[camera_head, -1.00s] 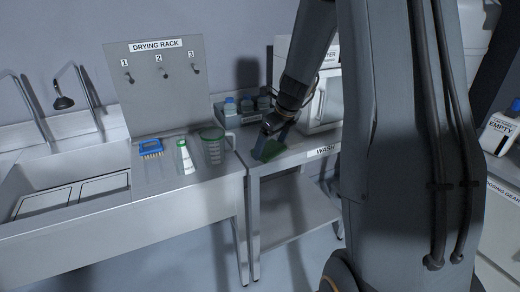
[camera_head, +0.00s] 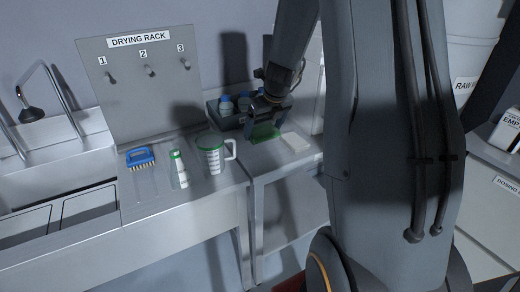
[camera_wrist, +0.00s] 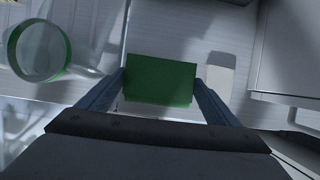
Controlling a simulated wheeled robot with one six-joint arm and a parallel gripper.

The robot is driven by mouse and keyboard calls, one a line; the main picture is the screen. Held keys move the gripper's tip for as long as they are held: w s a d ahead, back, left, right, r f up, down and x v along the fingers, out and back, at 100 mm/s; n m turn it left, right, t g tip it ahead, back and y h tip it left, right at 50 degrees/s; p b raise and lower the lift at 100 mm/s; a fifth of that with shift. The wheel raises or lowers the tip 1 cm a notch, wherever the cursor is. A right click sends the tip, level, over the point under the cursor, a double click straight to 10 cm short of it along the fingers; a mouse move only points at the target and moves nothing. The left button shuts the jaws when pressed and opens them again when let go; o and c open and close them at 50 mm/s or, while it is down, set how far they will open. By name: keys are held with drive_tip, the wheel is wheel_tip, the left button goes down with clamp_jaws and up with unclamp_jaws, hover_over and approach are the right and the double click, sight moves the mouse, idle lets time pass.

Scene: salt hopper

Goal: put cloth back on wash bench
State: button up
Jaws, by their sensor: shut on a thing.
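The cloth is a green rectangular piece (camera_wrist: 160,80), held between the two fingers of my gripper (camera_wrist: 160,92) in the wrist view. In the head view the green cloth (camera_head: 264,133) shows below my gripper (camera_head: 265,118), over the wash bench (camera_head: 268,165). My gripper is shut on the cloth. The cloth is low over the bench top; I cannot tell whether it touches. A white block (camera_head: 296,142) lies on the bench just right of the cloth, and it also shows in the wrist view (camera_wrist: 220,72).
A tray of blue-capped bottles (camera_head: 228,108) is behind the cloth. The drying rack (camera_head: 145,80) has empty pegs.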

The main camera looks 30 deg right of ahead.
hover_over(262, 155)
drive_tip(key=s, duration=0.1)
wheel_tip(262, 155, down, 4)
drive_tip(key=shift+s+d+f+b, duration=0.15)
drive_tip(key=shift+b, duration=0.15)
drive_tip(key=shift+f+b, duration=0.65)
drive_tip(key=shift+f, duration=1.35)
drive_tip(key=shift+f, duration=0.15)
drive_tip(key=o, duration=0.9)
